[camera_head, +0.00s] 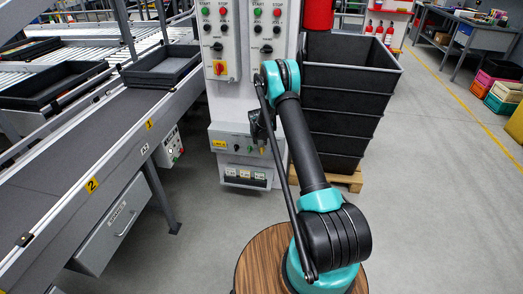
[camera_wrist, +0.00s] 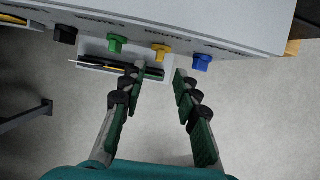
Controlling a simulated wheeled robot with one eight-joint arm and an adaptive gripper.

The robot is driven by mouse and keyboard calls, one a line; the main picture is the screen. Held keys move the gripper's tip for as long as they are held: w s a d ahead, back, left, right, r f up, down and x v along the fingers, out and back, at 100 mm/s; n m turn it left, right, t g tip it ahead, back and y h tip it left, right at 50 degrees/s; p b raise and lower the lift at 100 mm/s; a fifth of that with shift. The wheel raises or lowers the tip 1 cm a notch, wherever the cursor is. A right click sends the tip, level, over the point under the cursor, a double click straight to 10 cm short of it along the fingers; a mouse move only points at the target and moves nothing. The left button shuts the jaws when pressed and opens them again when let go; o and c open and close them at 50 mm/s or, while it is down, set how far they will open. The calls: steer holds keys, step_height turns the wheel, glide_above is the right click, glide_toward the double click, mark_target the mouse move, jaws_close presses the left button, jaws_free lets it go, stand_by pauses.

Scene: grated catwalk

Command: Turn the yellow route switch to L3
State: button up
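The yellow route switch (camera_wrist: 161,51) shows in the wrist view as a small yellow knob on the edge of a pale panel (camera_wrist: 200,25), between a green knob (camera_wrist: 117,43) and a blue knob (camera_wrist: 201,62). My gripper (camera_wrist: 159,69) is open and empty. Its two fingers point at the panel, and the yellow knob lies ahead of the gap between their tips. I cannot tell whether either fingertip touches it. The lettering by the knobs is too blurred to read, so the switch's setting is unclear. In the head view my arm partly hides the lower control box (camera_head: 225,136).
A black knob (camera_wrist: 65,34) sits left of the green one. Stacked black crates (camera_head: 340,105) on a pallet stand right of the control post (camera_head: 240,100). A conveyor (camera_head: 75,155) with black trays runs along the left.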

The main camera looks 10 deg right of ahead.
mark_target(262, 149)
steer(key=x, duration=0.7)
steer(key=shift+w+f, duration=0.1)
steer(key=shift+f, duration=0.1)
steer(key=shift+c, duration=0.2)
steer(key=shift+d, duration=0.1)
jaws_close()
